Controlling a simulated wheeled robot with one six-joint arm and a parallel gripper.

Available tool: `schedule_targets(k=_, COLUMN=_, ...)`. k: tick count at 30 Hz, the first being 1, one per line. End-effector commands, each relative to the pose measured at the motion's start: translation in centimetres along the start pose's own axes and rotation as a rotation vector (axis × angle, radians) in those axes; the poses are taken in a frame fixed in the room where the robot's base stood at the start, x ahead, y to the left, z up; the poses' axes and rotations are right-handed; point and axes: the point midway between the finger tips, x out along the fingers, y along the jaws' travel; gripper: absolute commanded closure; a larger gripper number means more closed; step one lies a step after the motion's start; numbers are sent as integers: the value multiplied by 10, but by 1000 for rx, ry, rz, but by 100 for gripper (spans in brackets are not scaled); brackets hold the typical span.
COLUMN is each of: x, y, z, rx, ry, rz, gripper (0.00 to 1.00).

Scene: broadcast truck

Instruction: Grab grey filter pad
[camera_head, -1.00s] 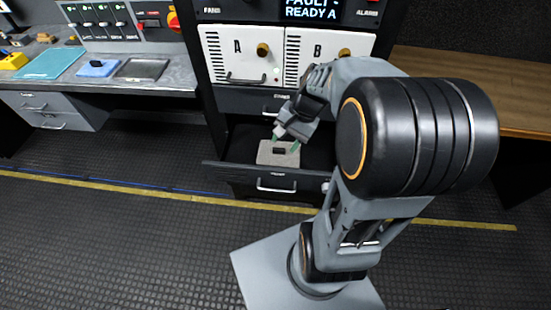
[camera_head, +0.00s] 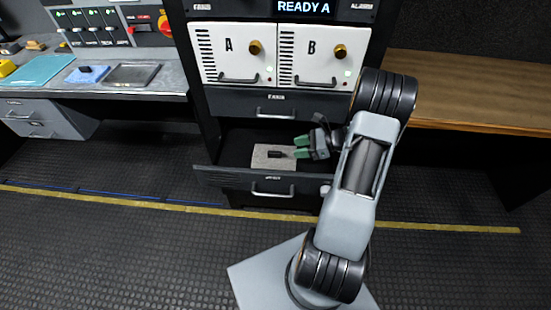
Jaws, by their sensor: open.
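The grey filter pad (camera_head: 262,160) lies flat in the open lower drawer (camera_head: 235,179) of the rack, with a small dark grip on its top. My gripper (camera_head: 300,147) is at the right side of the pad. It is turned sideways, with its green-tipped fingers pointing left toward the dark grip. The fingers are apart with a gap between them, and the dark grip is close to their tips. Whether they touch it I cannot tell.
Above the drawer are a closed drawer (camera_head: 240,103) and white panels A (camera_head: 215,45) and B (camera_head: 325,50) with handles. A wooden desk (camera_head: 475,95) stands at right. A grey bench (camera_head: 180,82) with trays stands at left. The floor in front is clear.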

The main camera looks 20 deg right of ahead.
Motion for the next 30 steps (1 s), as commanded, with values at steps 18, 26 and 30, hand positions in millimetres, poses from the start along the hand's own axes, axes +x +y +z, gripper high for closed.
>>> schedule_targets(k=18, x=62, y=6, z=1, rx=-2, ry=1, rz=5, gripper=53)
schedule_targets(k=26, x=80, y=5, z=1, rx=-3, ry=2, rz=3, gripper=53)
schedule_targets(k=30, x=80, y=5, z=1, rx=-3, ry=2, rz=2, gripper=53)
